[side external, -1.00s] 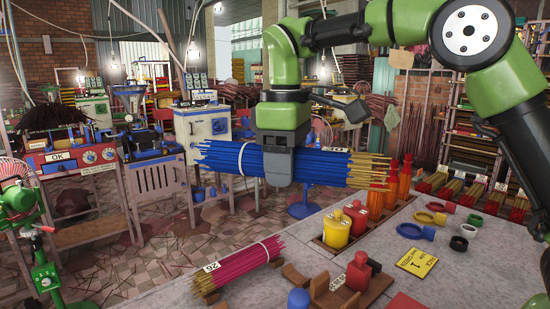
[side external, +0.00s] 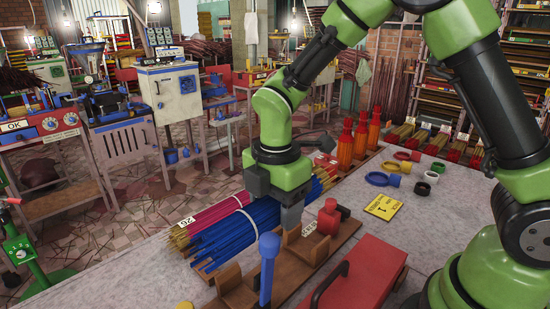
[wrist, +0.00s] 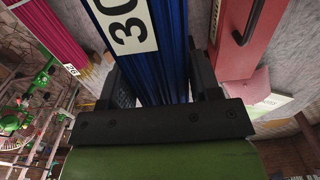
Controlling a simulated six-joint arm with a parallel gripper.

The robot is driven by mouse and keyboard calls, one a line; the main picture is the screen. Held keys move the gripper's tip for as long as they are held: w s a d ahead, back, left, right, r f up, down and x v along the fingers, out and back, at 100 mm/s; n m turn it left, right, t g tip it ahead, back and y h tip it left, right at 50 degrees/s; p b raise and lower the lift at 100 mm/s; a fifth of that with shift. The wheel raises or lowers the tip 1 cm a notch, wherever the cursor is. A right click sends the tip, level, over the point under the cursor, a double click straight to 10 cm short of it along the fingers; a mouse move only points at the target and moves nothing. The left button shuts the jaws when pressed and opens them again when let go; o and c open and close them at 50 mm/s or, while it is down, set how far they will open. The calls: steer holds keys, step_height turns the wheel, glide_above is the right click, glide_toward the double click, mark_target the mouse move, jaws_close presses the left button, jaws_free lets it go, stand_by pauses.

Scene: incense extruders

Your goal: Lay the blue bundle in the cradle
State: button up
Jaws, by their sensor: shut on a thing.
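In the wrist view the bundle (wrist: 175,45) runs between both fingers, with a "30" label facing the camera. In the side view it is low, beside the pink bundle (side external: 200,223) and just behind the brown wooden cradle pieces (side external: 236,286). I cannot tell whether it touches the cradle or the table. My gripper hides part of its far end.
A blue round-topped post (side external: 268,268) stands close in front of the bundle. Orange bottles (side external: 361,140) stand behind. The grey tabletop has bare room around the yellow card (side external: 384,207).

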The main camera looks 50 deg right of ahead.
steer(key=shift+f, duration=6.4)
steer(key=o, duration=1)
steer(key=shift+c, duration=0.2)
step_height(320, 180, up, 8)
